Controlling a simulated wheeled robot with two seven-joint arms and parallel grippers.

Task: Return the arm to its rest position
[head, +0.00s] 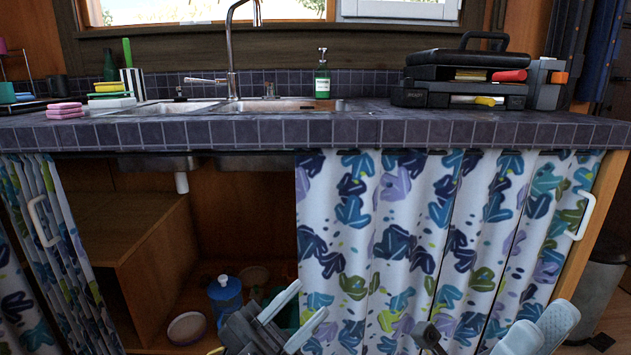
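My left gripper (306,302) is low in the middle of the head view, in front of the open part of the under-sink cupboard and the edge of the patterned curtain. Its two pale fingers are apart, with nothing seen between them. My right gripper (541,327) is at the bottom right, in front of the curtain (400,230). Its two pale fingers overlap in this view, so I cannot tell the gap between them. I see no object in it. The rest of both arms is mostly outside the frame.
The tiled counter (350,132) runs across above both grippers. The cupboard's open bay holds a blue canister (225,295) and a bowl (187,328). A left curtain (65,250) is drawn aside. A toolbox (465,75) and green soap bottle (322,80) stand on the counter.

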